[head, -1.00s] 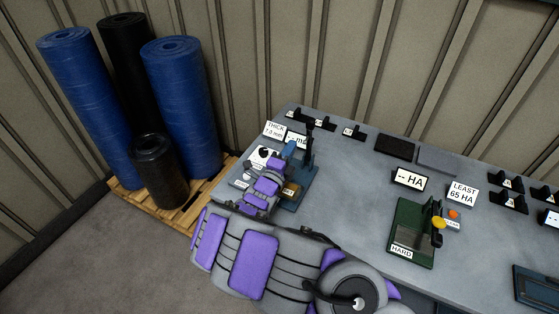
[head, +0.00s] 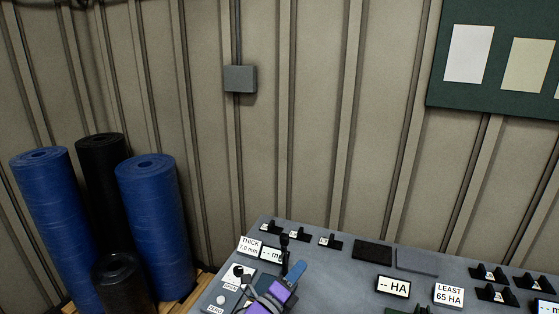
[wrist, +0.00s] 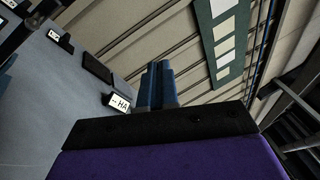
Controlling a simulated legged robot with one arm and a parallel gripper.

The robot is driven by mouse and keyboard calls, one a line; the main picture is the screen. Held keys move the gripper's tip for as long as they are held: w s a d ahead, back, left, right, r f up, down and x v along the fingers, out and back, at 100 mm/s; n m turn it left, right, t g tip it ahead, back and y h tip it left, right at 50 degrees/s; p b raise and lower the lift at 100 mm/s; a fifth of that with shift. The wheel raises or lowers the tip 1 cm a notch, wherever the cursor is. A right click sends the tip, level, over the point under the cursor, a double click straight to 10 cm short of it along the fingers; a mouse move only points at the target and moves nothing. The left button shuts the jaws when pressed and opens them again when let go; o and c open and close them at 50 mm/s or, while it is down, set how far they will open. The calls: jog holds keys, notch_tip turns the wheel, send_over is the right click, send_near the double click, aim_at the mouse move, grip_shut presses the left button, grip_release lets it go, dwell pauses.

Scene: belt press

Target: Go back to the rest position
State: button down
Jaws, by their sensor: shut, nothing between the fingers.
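My gripper (head: 296,268) is at the bottom of the head view, with its blue fingers together and nothing between them. They are raised in front of the thickness gauge, whose black post (head: 284,243) shows behind them. My purple and grey wrist is cut off by the lower edge. In the wrist view the two blue fingers (wrist: 157,68) lie side by side, pointing toward the ribbed wall. The bench (head: 335,270) is at the bottom of the head view; most of its front is out of frame.
A hardness display reading "-- HA" (head: 393,286) stands on the bench beside a "LEAST 65 HA" card (head: 448,296). Dark pads (head: 373,250) and black holders (head: 489,273) line the back. Blue rolls (head: 155,230) stand at left. A grey box (head: 240,79) hangs on the wall.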

jog(key=s+d+r+m+g+h, duration=0.2)
jog(key=s+d+r+m+g, duration=0.2)
jog(key=d+m, duration=0.35)
jog(key=s+d+r+m+g+h, duration=0.3)
jog(key=d+m+g, duration=0.25)
jog(key=d, duration=0.35)
jog(key=s+d+r+m+g+y, duration=0.2)
jog(key=s+d+m+g, duration=0.4)
jog(key=s+d+m, duration=0.3)
jog(key=s+a+f+m+g+y+b, duration=0.1)
jog(key=s+f+m+g+y, duration=0.1)
jog(key=s+m+y, duration=0.35)
jog(key=s+f+m+g+y, duration=0.25)
jog(key=s+m, duration=0.45)
jog(key=s, duration=0.4)
jog(key=s+a+f+m+t+y, duration=0.2)
jog(key=s+a+m+y, duration=0.5)
jog(key=a, duration=0.6)
jog(key=shift+s+a+m+y+b, duration=0.3)
jog(key=shift+s+a+m, duration=0.15)
jog(key=shift+s, duration=0.6)
jog(key=shift+d+f, duration=0.1)
jog(key=shift+d, duration=0.15)
